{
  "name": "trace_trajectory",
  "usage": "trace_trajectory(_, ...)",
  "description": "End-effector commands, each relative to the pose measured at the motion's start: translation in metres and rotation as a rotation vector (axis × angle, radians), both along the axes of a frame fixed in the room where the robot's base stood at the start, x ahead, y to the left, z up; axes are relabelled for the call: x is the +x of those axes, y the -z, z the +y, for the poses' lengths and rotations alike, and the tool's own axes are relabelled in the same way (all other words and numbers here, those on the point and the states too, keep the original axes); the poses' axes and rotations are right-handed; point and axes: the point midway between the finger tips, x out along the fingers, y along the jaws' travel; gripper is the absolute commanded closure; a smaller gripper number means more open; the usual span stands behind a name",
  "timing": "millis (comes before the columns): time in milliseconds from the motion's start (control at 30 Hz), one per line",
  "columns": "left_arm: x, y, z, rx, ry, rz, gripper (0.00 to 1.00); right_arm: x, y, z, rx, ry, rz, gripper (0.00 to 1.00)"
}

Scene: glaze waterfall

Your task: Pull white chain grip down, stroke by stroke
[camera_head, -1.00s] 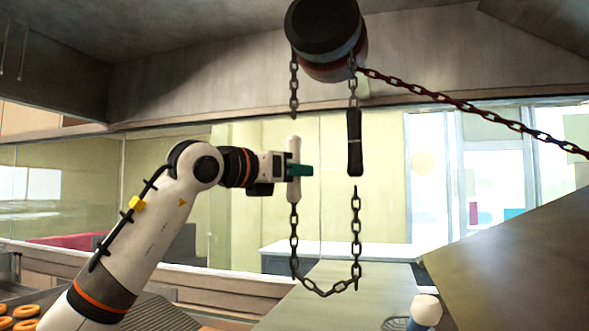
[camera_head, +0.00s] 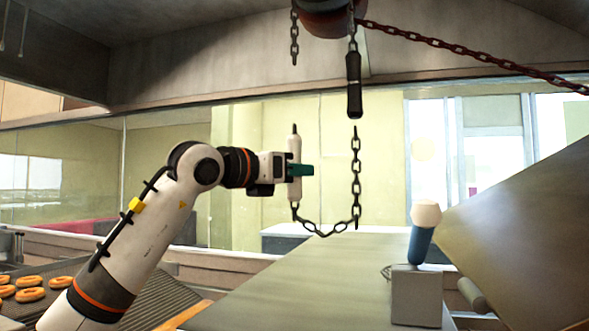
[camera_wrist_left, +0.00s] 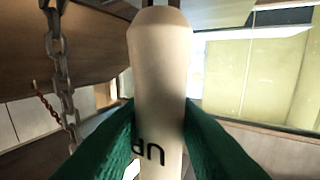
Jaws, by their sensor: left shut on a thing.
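The white chain grip (camera_head: 294,155) hangs upright left of centre in the head view. My left gripper (camera_head: 300,170) has its green fingers shut around its lower-middle part. In the left wrist view the white grip (camera_wrist_left: 160,75) stands between the green fingers, with upside-down "UP" lettering at its lower part. A dark chain (camera_head: 356,180) loops from below the white grip up towards the black grip (camera_head: 354,85) on the right. Both chain sides hang below the drum (camera_head: 328,18), which is cut off by the top edge. My right gripper is out of view.
A blue post with a pale knob (camera_head: 424,230) stands on a grey block at lower right. Doughnuts (camera_head: 30,288) lie on a rack at lower left. A sloping panel (camera_head: 520,235) fills the right.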

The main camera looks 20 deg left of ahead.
Motion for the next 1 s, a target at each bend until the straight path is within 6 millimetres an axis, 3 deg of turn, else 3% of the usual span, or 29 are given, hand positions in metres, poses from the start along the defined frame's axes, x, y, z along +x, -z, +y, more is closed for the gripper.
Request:
trace_trajectory(33, 0.002, 0.019, -0.003, 0.010, 0.003, 0.019, 1.00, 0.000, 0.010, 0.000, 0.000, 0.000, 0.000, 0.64)
trace_trajectory(167, 0.002, 0.030, -0.003, 0.010, 0.003, 0.019, 1.00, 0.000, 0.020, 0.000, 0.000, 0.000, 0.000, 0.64)
trace_trajectory(567, 0.002, 0.028, -0.002, 0.009, 0.002, 0.017, 1.00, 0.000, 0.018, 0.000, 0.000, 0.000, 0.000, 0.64)
trace_trajectory(667, 0.002, 0.017, -0.002, 0.007, 0.002, 0.014, 1.00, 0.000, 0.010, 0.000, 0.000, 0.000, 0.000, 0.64)
trace_trajectory(1000, 0.001, -0.048, -0.001, 0.003, -0.001, 0.010, 1.00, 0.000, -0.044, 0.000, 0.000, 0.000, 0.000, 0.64)
